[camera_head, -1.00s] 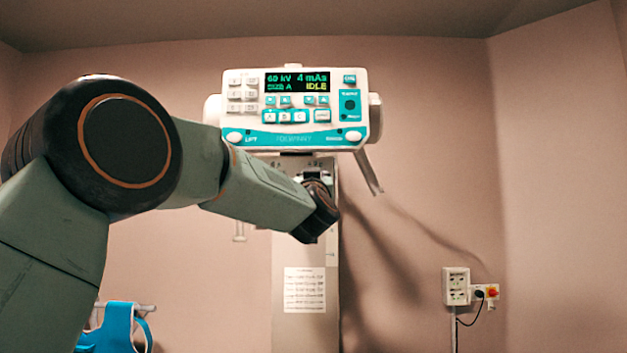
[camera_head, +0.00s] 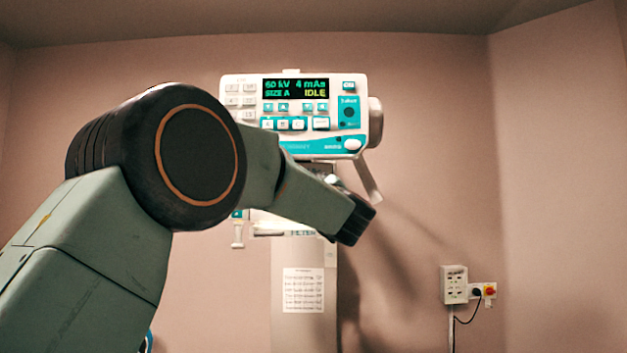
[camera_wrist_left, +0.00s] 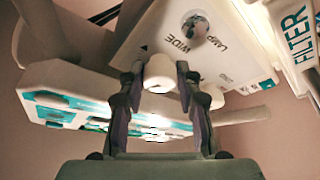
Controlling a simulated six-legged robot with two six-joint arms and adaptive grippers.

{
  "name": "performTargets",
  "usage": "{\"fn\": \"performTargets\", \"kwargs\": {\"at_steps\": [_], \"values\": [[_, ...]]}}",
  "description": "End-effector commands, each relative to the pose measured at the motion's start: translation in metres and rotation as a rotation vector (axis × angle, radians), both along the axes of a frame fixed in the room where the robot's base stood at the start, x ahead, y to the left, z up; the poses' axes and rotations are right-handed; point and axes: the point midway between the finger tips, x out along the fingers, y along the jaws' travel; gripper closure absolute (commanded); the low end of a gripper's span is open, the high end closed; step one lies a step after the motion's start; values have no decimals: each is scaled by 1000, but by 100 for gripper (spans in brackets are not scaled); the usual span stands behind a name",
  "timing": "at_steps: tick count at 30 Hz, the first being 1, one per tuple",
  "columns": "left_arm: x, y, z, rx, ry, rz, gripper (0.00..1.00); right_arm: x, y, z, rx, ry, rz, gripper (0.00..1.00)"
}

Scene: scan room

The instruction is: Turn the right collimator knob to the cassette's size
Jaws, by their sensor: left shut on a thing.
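The word WIDE is printed beside the knob. In the head view my left arm crosses in front of the column, and its fingers and the knob are hidden behind the wrist. The control console (camera_head: 300,95) reads 60 kV, 4 mAs, SIZE A and IDLE. The cassette is not in view. My right gripper is not in view.
A silver round button (camera_wrist_left: 195,27) near the word LAMP and a FILTER strip (camera_wrist_left: 300,35) lie close to the held knob. A paper chart (camera_head: 303,290) is on the column (camera_head: 285,255). The space right of the console is clear.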

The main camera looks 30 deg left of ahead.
Motion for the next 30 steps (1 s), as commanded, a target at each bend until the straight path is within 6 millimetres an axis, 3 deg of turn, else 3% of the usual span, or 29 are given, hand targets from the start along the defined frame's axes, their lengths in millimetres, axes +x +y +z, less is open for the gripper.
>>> {"fn": "performTargets", "kwargs": {"at_steps": [15, 30], "values": [[2, -2, 4, -387, -234, -1, 98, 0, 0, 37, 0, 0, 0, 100], [2, -3, 5, -560, -342, -1, 98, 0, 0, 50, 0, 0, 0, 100]]}}
